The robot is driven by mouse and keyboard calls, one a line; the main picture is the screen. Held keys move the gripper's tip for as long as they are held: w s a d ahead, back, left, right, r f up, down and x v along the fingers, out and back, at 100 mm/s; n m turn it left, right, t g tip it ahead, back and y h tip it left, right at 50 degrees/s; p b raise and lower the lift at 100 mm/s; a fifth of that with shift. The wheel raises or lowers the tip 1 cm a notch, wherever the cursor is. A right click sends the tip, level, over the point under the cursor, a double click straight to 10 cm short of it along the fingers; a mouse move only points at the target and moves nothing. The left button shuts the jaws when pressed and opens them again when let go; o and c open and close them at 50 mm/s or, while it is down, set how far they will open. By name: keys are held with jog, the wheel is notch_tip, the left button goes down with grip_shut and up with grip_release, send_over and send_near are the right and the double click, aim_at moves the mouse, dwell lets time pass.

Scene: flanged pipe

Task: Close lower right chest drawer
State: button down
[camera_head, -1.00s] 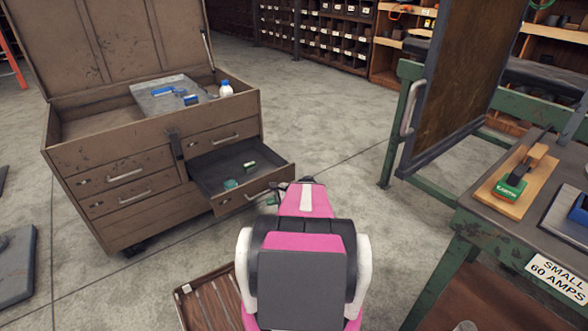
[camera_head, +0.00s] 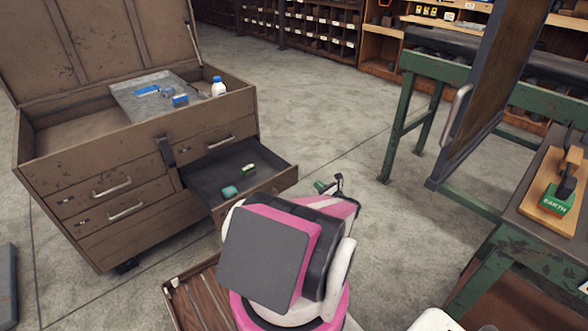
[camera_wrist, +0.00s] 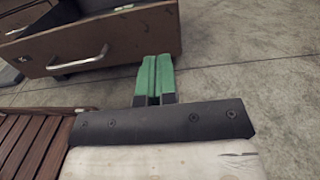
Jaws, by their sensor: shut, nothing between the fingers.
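The lower right drawer (camera_head: 215,172) of the brown metal chest (camera_head: 100,150) is pulled out, with two small green items on its dark floor. Part of its front is hidden behind my arm in the head view. In the wrist view, the brown drawer front (camera_wrist: 135,38) with its metal handle (camera_wrist: 80,63) is at upper left. My gripper (camera_head: 322,186) is just right of the drawer's front corner, apart from it in the head view. In the wrist view, its green fingers (camera_wrist: 154,62) are together and empty, near the lower right end of the drawer front.
The chest's lid is up, and a grey tray with a bottle (camera_head: 218,86) is on top. A slatted brown wooden thing (camera_head: 195,290) lies low in front of the chest. A green-framed bench (camera_head: 510,250) stands at right. Floor between chest and bench is clear.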

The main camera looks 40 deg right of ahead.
aim_at(294, 168)
jog(key=w, duration=0.9)
jog(key=w+a, duration=0.1)
jog(key=w, duration=0.4)
jog(key=w+a, duration=0.2)
jog(key=w, duration=2.7)
jog(key=shift+w+a, duration=0.2)
jog(key=shift+w, duration=0.15)
